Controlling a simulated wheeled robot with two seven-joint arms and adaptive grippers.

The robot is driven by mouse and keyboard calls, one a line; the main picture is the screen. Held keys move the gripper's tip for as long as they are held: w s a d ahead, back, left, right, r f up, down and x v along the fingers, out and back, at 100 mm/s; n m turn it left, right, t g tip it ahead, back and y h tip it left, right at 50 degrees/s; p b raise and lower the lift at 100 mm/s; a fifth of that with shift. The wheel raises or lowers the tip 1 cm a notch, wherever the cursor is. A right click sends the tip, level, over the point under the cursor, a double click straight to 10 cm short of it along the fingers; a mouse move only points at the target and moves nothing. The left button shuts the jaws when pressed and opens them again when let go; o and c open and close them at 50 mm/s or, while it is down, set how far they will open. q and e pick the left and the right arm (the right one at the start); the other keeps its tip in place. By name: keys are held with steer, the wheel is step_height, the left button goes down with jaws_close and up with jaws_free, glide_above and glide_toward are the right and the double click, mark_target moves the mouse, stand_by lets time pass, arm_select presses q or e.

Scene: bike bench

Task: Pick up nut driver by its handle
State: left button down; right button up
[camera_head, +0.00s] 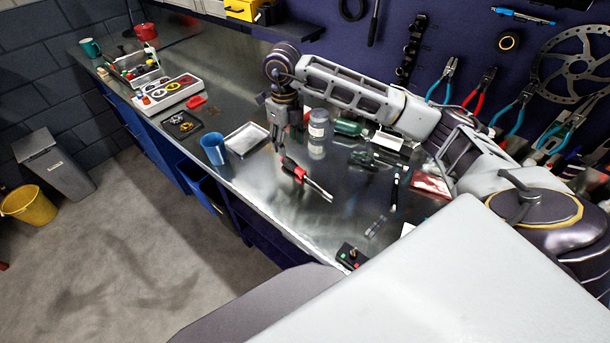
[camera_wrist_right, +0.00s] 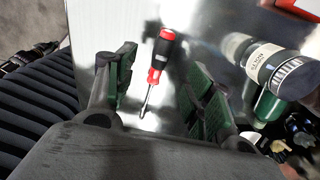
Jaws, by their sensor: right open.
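The nut driver (camera_head: 290,167) has a red and black handle and a bare metal shaft, and lies on the metal bench top. In the head view its shaft points to the lower right. My right gripper (camera_head: 280,142) points down above the bench, just behind the handle. In the right wrist view the nut driver (camera_wrist_right: 161,54) shows between the two green-padded fingers of my right gripper (camera_wrist_right: 160,62). Those fingers are open, apart from the handle on both sides. My left gripper is not in view.
A blue cup (camera_head: 213,149) and a shallow metal tray (camera_head: 246,138) stand left of the nut driver. A labelled jar (camera_head: 318,124) and a green bottle (camera_head: 348,127) stand behind it. A small black box with buttons (camera_head: 351,256) is near the front edge.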

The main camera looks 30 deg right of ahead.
mark_target(290, 161)
step_height(290, 161, down, 3)
steer(key=shift+f, duration=0.45)
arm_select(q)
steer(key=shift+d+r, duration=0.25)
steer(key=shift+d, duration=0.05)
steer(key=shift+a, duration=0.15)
arm_select(e)
steer(key=shift+f, duration=0.1)
step_height(290, 161, down, 2)
steer(key=shift+d+p, duration=0.15)
steer(key=shift+p, duration=0.45)
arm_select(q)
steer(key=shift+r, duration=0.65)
arm_select(e)
steer(key=shift+f, duration=1.5)
steer(key=shift+c, duration=0.2)
